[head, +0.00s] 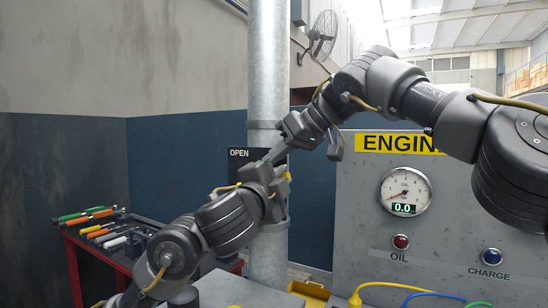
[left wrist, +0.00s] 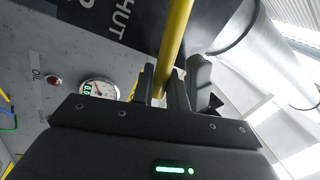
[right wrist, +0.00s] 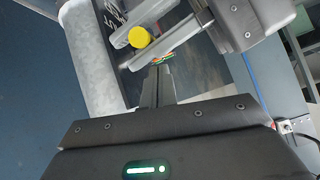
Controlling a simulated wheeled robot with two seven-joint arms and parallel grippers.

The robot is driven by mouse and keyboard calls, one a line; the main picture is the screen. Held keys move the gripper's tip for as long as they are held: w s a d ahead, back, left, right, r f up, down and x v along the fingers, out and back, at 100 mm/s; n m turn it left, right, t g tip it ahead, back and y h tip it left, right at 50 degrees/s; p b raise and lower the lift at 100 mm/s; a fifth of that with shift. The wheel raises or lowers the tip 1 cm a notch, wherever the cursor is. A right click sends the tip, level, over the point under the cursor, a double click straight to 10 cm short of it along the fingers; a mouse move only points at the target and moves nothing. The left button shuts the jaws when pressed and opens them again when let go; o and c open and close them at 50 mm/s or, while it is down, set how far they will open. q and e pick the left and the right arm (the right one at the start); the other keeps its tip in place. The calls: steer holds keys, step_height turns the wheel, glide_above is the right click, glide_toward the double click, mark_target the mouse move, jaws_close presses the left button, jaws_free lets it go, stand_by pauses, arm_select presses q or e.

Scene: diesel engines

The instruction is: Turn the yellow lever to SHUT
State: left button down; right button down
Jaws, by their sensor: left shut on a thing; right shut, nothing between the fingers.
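The yellow lever (left wrist: 176,35) runs between the fingers of my left gripper (left wrist: 164,82) in the left wrist view; the gripper is shut on it. In the head view only a bit of yellow (head: 287,176) shows beside the pipe, mostly hidden by my arms. The right wrist view shows the lever's round yellow end (right wrist: 140,37) between my left fingers. My right gripper (right wrist: 157,72) is shut and empty, close to the left one. A dark plate with the word OPEN (head: 238,154) is left of the pipe. A SHUT label (left wrist: 122,20) shows in the left wrist view.
The thick grey pipe (head: 267,70) stands upright behind my grippers. The engine panel (head: 360,220) with an oil gauge (head: 405,192) stands at right. A red cart (head: 90,262) with several tools is at left. Yellow and blue cables lie below the panel.

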arm_select(q)
steer(key=shift+s+d, duration=0.1)
stand_by(0.3)
arm_select(e)
steer(key=shift+s+d+f, duration=0.15)
steer(key=shift+f, duration=0.25)
steer(key=shift+s+d+f, duration=0.1)
steer(key=shift+f, duration=0.25)
